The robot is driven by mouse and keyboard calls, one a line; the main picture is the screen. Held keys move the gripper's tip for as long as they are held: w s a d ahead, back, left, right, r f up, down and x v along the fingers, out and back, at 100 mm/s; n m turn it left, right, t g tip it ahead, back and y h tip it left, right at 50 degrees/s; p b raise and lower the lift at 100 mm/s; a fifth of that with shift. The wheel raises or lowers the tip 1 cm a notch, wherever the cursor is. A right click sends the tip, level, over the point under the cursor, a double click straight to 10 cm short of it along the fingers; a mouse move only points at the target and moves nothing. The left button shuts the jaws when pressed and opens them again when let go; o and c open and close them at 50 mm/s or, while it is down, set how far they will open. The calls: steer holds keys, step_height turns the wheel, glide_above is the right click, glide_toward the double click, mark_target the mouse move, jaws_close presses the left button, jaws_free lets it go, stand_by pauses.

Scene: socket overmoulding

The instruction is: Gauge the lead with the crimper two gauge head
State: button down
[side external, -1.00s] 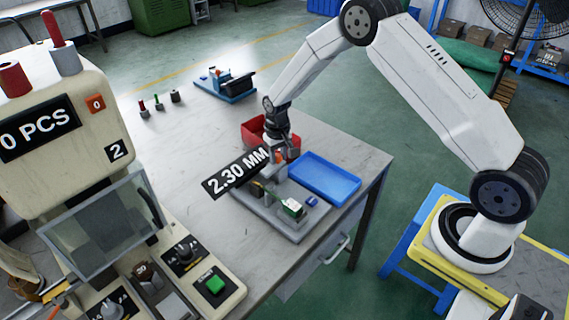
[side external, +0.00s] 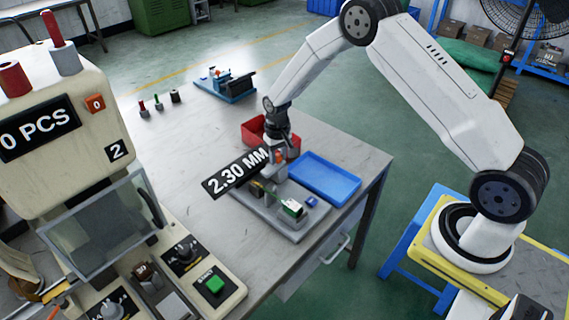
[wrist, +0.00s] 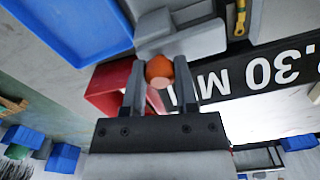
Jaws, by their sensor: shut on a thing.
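The gauge stand (side external: 285,222) is a grey plate on the bench with grey blocks and a black "2.30 MM" readout (side external: 236,172). My gripper (side external: 277,158) is low over the back of the stand, and its fingers are closed on an orange round-ended piece. In the wrist view the orange piece (wrist: 160,70) sits between the fingertips of my gripper (wrist: 160,82), against a grey block (wrist: 182,42). I cannot tell whether it touches that block. A thin yellow piece (wrist: 240,17), possibly the lead, lies beside the block. Crimper two (side external: 50,130) stands at the left, marked "2".
A blue tray (side external: 325,178) lies right of the stand, and a red bin (side external: 254,133) is behind my gripper. A blue fixture (side external: 232,90) and several small pegs (side external: 158,102) stand farther back. The bench between crimper and stand is mostly clear.

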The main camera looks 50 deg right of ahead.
mark_target(267, 171)
steer(key=shift+a, duration=2.4)
steer(key=shift+c, duration=1.9)
jaws_free()
steer(key=shift+r, duration=0.1)
steer(key=shift+d+r, duration=0.1)
steer(key=shift+r, duration=0.3)
step_height(267, 171, up, 7)
steer(key=shift+s, duration=0.1)
